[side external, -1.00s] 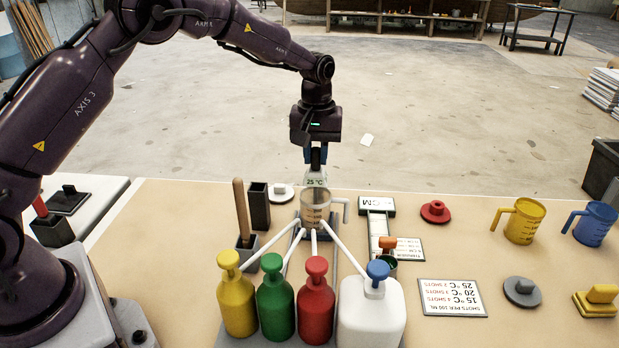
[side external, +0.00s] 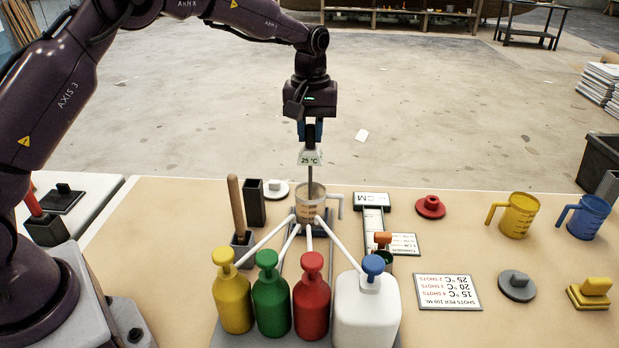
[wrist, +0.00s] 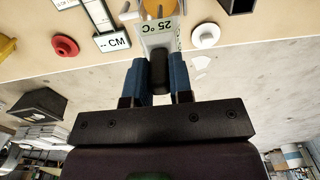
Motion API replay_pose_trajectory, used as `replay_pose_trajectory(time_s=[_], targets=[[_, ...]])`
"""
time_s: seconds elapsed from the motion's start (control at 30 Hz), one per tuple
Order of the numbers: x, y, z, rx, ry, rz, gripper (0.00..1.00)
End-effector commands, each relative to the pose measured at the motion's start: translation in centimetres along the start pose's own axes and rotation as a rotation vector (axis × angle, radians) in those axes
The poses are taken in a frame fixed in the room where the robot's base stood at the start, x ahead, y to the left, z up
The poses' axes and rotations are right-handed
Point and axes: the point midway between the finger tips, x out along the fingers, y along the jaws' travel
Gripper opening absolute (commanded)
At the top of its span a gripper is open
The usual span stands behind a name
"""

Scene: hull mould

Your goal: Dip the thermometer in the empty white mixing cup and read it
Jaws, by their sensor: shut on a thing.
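The translucent white mixing cup (side external: 308,211), with orange markings and a handle on its right, stands upright behind the pump bottles. My gripper (side external: 311,132) is above the cup, shut on the thermometer's dark grip. The thermometer (side external: 310,157) hangs upright and its display reads 25 °C. Its thin probe points down into the cup's mouth; I cannot tell how deep the tip is. In the wrist view the thermometer (wrist: 160,40) sits between the blue fingers, and the cup (wrist: 158,8) is partly cut off, with an orange tint inside.
Yellow (side external: 233,298), green (side external: 271,300), red (side external: 311,303) and white (side external: 368,312) pump bottles have spouts reaching to the cup. A stick in a holder (side external: 242,250) stands left. A shot chart (side external: 448,291), yellow cup (side external: 517,215) and blue cup (side external: 589,217) are right.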

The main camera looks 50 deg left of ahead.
Motion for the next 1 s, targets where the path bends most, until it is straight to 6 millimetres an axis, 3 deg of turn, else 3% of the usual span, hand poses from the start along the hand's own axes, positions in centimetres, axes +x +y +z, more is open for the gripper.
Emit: replay_pose_trajectory(time_s=[0.5, 1.0], targets=[[-5.1, 0.0, 0.0, 0.0, 0.002, 0.002, 0.0], [-5.5, 0.0, 0.0, 0.0, 0.001, 0.0, 0.0]])
